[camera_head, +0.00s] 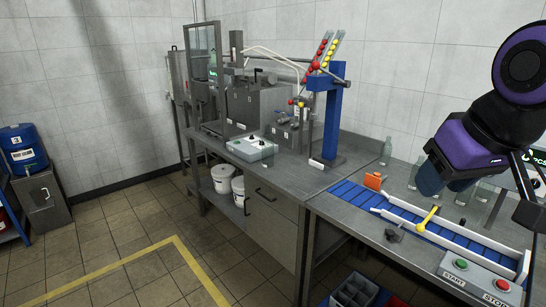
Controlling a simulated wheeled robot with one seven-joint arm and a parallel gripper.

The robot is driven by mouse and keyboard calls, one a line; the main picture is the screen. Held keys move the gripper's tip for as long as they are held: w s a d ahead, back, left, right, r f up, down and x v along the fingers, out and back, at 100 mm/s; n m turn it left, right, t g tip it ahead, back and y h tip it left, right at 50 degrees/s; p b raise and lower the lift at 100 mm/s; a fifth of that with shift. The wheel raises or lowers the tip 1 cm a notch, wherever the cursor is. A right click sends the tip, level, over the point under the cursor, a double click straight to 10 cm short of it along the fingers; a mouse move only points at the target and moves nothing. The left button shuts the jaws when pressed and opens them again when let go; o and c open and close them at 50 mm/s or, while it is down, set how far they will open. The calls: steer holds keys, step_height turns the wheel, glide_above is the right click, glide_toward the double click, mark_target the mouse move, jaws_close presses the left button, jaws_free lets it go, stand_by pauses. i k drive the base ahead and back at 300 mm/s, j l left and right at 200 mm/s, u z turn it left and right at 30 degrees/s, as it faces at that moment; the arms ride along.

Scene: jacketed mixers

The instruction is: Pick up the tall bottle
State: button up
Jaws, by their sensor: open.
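My purple and black arm (484,130) reaches in from the right edge above the bench. Thin dark parts at its end, which look like my gripper (530,190), are partly cut off by the right edge. The gripper is open, and I see nothing held in it. Several clear glass bottles stand at the back of the right bench. One clear bottle (387,151) stands near the wall, left of the arm. Another clear bottle (484,191) stands below the arm. The arm hides part of this group, so I cannot tell which bottle is tallest.
A blue conveyor (355,193) with white rails and a yellow lever (428,219) crosses the right bench. A start/stop box (479,279) sits at its front. A blue post (332,120) and mixer equipment (255,105) stand left.

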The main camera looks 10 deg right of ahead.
mark_target(267, 139)
steer(key=i+j, duration=0.15)
steer(key=i, duration=0.45)
steer(key=i+j+z, duration=0.25)
steer(key=i+j, duration=1.45)
